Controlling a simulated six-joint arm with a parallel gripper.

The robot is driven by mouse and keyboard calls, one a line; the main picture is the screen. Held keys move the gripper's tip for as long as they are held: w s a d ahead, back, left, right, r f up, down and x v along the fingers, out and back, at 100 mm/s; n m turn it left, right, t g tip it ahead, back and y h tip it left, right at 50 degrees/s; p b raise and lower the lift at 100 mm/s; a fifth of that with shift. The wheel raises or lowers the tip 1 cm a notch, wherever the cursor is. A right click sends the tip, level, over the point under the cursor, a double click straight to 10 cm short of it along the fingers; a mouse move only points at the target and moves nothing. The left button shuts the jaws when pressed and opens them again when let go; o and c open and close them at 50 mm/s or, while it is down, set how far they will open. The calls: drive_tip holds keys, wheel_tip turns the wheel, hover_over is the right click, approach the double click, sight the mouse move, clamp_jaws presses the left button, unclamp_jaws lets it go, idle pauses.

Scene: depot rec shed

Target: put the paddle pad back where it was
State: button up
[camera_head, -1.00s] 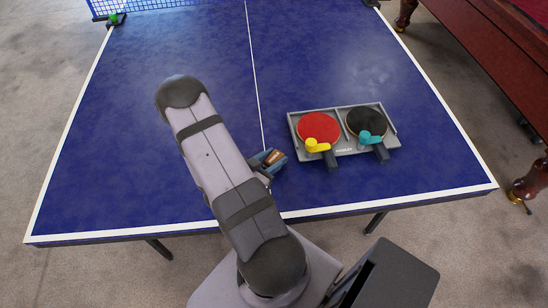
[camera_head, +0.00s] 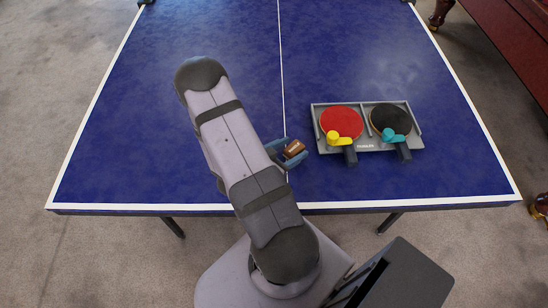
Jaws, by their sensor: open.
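A small brown block with a pale mark, likely the paddle pad (camera_head: 294,148), is at the fingers of my gripper (camera_head: 288,155), just right of the table's white centre line. The blue fingers are open around or just beside it; my arm hides part of this spot. I cannot tell if the block touches a finger or rests on the table. A grey tray (camera_head: 365,147) to the right holds a red paddle (camera_head: 341,122) and a black paddle (camera_head: 390,120). A yellow piece (camera_head: 338,138) and a teal piece (camera_head: 389,135) lie over their lower parts.
The blue table (camera_head: 200,120) is clear left of my arm and behind the tray. Its white front edge (camera_head: 430,203) runs below the tray. A dark red wooden table (camera_head: 510,50) stands at the far right, apart from the blue one.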

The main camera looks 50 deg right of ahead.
drive_tip(key=v, duration=1)
drive_tip(key=shift+a+b, duration=0.25)
drive_tip(key=shift+b, duration=0.1)
